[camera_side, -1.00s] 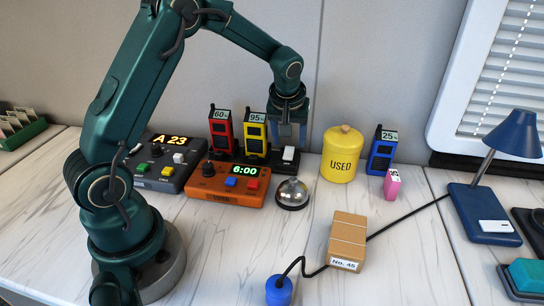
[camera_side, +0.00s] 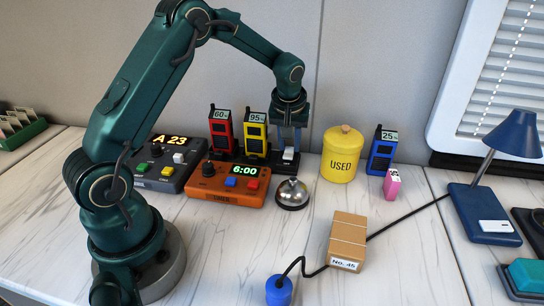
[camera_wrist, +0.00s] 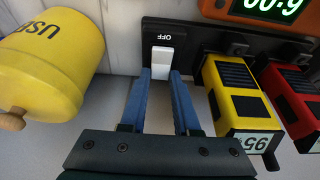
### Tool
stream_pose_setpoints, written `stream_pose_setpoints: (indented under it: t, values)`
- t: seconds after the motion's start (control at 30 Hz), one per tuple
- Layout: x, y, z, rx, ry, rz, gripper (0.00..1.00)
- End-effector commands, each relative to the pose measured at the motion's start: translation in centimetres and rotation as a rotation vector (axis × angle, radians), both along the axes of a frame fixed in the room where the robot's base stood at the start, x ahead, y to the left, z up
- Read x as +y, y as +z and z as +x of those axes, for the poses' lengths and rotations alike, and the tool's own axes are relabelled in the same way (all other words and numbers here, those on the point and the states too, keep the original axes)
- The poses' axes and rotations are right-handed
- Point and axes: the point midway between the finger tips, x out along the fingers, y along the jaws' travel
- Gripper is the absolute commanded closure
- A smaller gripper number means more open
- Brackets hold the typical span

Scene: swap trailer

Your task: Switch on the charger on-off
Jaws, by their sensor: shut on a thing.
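The black charger strip (camera_wrist: 205,37) runs along the back of the table, with a white on-off switch (camera_wrist: 161,62) at one end. The word OFF shows upside down beside the switch in the wrist view. In the side view the switch (camera_side: 288,154) sits right of the yellow handset. My gripper (camera_wrist: 160,75) points down, its two blue fingers shut on the switch, one on each side. In the side view my gripper (camera_side: 289,148) stands over that end of the charger and partly hides it.
A yellow handset (camera_side: 255,132) marked 95 and a red handset (camera_side: 221,131) marked 60 stand in the charger. A yellow USED canister (camera_side: 342,155) is close on the right. An orange timer (camera_side: 228,185) and a bell (camera_side: 292,193) stand in front.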

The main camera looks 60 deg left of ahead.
Motion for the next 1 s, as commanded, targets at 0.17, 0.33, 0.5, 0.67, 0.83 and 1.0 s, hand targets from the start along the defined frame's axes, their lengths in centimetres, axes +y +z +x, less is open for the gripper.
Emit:
stream_pose_setpoints:
  t: [0.17,0.33,0.5,0.67,0.83,1.0]
  values:
    - [0.49,-0.13,0.34,0.073,0.005,-0.074,1.00]
    - [0.65,-0.22,0.51,0.128,0.003,-0.130,1.00]
    - [0.72,-0.25,0.56,0.157,0.002,-0.160,1.00]
    - [0.71,-0.23,0.55,0.163,0.000,-0.166,1.00]
    - [0.71,-0.22,0.55,0.162,0.000,-0.166,1.00]
    - [0.67,-0.22,0.55,0.163,0.000,-0.166,0.40]
